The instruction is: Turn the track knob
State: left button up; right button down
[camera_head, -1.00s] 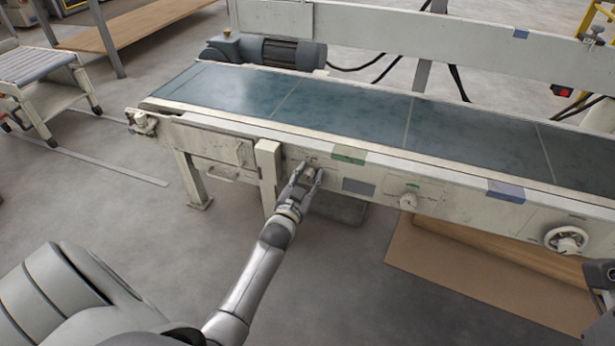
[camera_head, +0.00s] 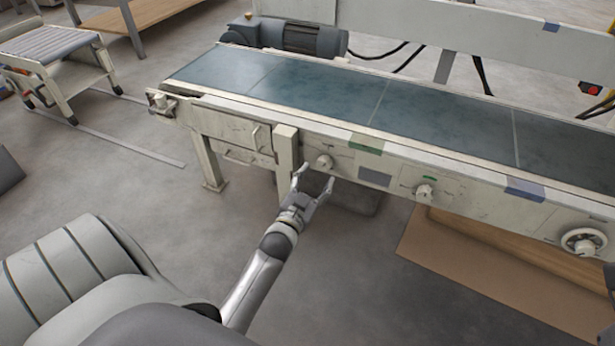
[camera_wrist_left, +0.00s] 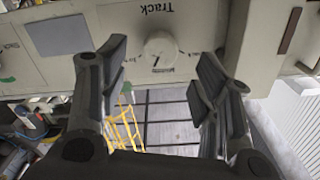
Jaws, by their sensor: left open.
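The track knob (camera_head: 324,162) is a small pale round knob on the conveyor's front side panel, just right of a leg post. In the left wrist view the knob (camera_wrist_left: 160,50) sits beneath the upside-down word "Track", with a dark pointer mark on its face. My left gripper (camera_head: 314,182) is open and empty, a little in front of and below the knob. In the left wrist view its two fingers (camera_wrist_left: 160,70) are spread to either side of the knob, apart from it. My right gripper is not clearly in view.
A second knob (camera_head: 425,193) and a handwheel (camera_head: 583,241) are farther right on the same panel. The leg post (camera_head: 286,160) stands close left of the gripper. The blue-green belt (camera_head: 370,100) runs above. Floor in front is open.

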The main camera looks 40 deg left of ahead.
pick_arm(q)
jog(key=v, duration=0.5)
dwell(0.4)
